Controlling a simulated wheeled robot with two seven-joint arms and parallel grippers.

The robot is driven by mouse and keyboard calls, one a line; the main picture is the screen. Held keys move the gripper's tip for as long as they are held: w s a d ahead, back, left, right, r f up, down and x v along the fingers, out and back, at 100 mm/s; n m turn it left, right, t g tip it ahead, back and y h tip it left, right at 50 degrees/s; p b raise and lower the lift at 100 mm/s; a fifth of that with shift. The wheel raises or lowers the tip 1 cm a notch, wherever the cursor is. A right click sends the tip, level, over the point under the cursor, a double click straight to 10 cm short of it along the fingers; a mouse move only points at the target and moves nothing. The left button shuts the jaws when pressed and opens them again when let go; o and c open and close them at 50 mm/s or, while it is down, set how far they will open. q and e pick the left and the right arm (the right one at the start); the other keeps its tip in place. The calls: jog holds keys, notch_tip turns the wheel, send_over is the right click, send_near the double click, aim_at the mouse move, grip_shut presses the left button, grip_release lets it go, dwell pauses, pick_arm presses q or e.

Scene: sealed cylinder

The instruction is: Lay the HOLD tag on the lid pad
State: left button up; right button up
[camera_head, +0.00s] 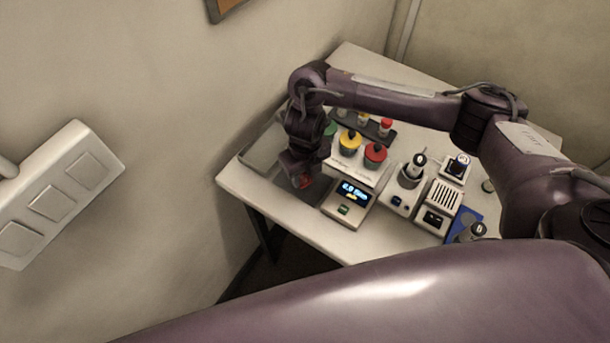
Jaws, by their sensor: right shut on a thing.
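My right gripper (305,178) reaches down near the left front edge of the white table, pointing downward. It is shut on a small red thing (305,183), mostly hidden by the fingers. No lettering shows on it, so I cannot tell whether it is the HOLD tag. I cannot make out a lid pad for certain. A grey tray (262,158) lies left of the gripper. My left gripper is not in view.
A device with a lit display (352,197) stands just right of the gripper. Jars with yellow (350,139) and red (375,153) lids stand behind it. A dark-topped cylinder (412,170) and small boxes (440,200) crowd the right. Walls border the table's left and back.

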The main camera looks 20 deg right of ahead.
aim_at(305, 178)
jog(key=shift+f, duration=0.6)
jog(key=shift+f, duration=0.1)
jog(key=o, duration=0.5)
jog(key=shift+f, duration=0.1)
jog(key=o, duration=0.4)
jog(key=shift+o, duration=0.2)
jog(key=shift+r, duration=0.6)
notch_tip(305, 178, up, 11)
jog(key=p, duration=0.1)
